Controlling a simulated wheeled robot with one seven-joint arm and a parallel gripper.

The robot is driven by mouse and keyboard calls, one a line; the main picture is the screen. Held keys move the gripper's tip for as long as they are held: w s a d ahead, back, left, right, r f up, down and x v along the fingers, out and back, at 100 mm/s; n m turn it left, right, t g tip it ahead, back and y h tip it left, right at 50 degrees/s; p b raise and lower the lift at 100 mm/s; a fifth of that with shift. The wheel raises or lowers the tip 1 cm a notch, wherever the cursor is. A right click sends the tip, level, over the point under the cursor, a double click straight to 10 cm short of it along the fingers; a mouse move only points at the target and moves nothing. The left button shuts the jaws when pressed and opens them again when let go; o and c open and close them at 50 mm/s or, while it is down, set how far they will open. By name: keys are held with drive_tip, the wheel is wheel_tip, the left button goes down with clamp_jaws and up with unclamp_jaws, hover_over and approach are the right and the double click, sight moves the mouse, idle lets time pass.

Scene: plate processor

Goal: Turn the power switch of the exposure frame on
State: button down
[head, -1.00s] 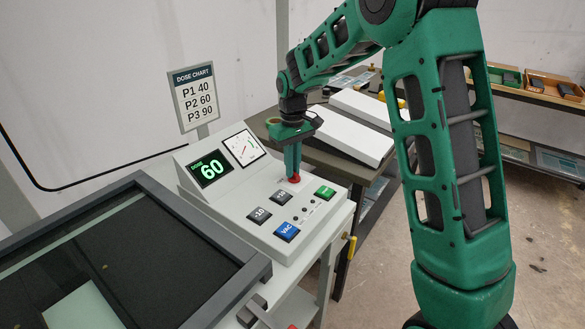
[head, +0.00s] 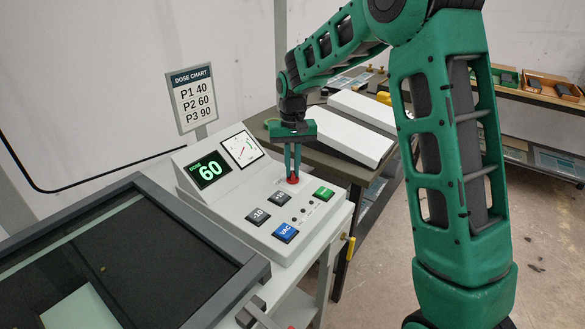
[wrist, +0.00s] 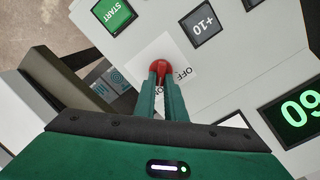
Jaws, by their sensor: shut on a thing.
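The exposure frame's control console (head: 232,222) is a white box with a sloped back panel. Its display (head: 209,170) is lit and reads 60. The red power switch knob (head: 292,180) stands on the console top near the back right. It also shows in the wrist view (wrist: 160,68), between labels; OFF is readable and the other is partly hidden by a finger. My gripper (head: 292,174) points down over the knob. In the wrist view its two green fingers (wrist: 161,84) are shut on the red knob.
The console also has a green START button (head: 324,193), a blue VAC button (head: 286,231) and +10 and -10 buttons. The dark exposure bed (head: 140,255) lies at left. A dose chart sign (head: 194,97) stands behind. White slabs (head: 345,134) lie on the table behind.

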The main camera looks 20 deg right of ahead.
sight(292, 171)
drive_tip(key=shift+w+r, duration=0.1)
drive_tip(key=shift+w, duration=0.1)
drive_tip(key=c, duration=1.8)
unclamp_jaws()
drive_tip(key=shift+s, duration=0.1)
wheel_tip(292, 171, up, 11)
drive_tip(key=shift+f, duration=0.2)
